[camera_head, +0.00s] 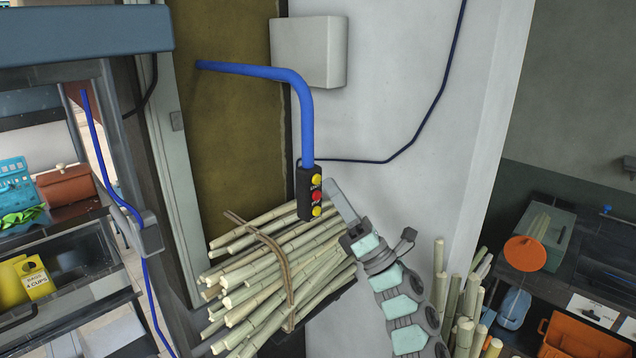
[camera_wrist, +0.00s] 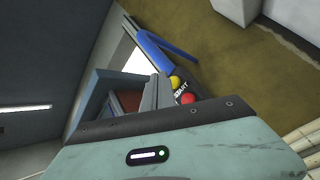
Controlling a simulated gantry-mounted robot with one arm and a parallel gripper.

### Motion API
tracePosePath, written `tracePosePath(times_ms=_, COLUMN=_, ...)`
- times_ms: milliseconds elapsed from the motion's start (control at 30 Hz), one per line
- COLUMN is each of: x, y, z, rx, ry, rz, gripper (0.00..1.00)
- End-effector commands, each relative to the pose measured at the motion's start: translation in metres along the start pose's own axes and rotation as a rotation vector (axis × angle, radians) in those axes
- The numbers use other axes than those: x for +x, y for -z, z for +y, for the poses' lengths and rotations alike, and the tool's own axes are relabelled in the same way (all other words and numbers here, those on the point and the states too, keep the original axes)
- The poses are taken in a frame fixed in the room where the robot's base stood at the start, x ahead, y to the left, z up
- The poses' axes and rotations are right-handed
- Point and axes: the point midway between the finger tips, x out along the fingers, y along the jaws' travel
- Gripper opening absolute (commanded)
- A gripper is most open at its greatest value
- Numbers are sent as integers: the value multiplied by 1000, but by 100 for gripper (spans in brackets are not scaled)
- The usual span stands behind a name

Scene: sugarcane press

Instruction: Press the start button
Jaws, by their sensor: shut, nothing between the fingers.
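The start button is on a dark control box (camera_head: 302,195) that hangs from the end of a bent blue pipe (camera_head: 307,120). The box has a yellow upper button (camera_head: 316,179), a red middle button (camera_head: 317,195) and a yellow lower button (camera_head: 316,211). Small white lettering sits between them, and "START" seems to show beside the upper yellow button (camera_wrist: 175,82) in the wrist view. The red button (camera_wrist: 187,99) also shows there. My gripper (camera_head: 329,184) is shut and empty, its tip just right of the box near the upper buttons. Whether it touches is unclear.
A tied bundle of cane (camera_head: 270,265) lies below the box. More cane stalks (camera_head: 465,305) stand to the lower right. A pale wall box (camera_head: 308,50) hangs behind the pipe. A shelf unit (camera_head: 70,265) stands at left.

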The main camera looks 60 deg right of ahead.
Motion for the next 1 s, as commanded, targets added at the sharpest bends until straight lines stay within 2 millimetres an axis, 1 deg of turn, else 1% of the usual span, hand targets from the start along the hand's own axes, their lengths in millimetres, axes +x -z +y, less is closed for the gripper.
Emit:
tracePosePath(times_ms=233, x=-3, y=-1, z=1, rx=-1, ry=0, rz=0, gripper=0)
tracePosePath(times_ms=500, x=-22, y=-13, z=13, rx=-3, ry=1, rz=1, gripper=0)
tracePosePath(times_ms=700, x=-33, y=-23, z=23, rx=-2, ry=-1, rz=1, gripper=0)
tracePosePath(times_ms=1000, x=-34, y=-26, z=25, rx=0, ry=1, rz=0, gripper=0)
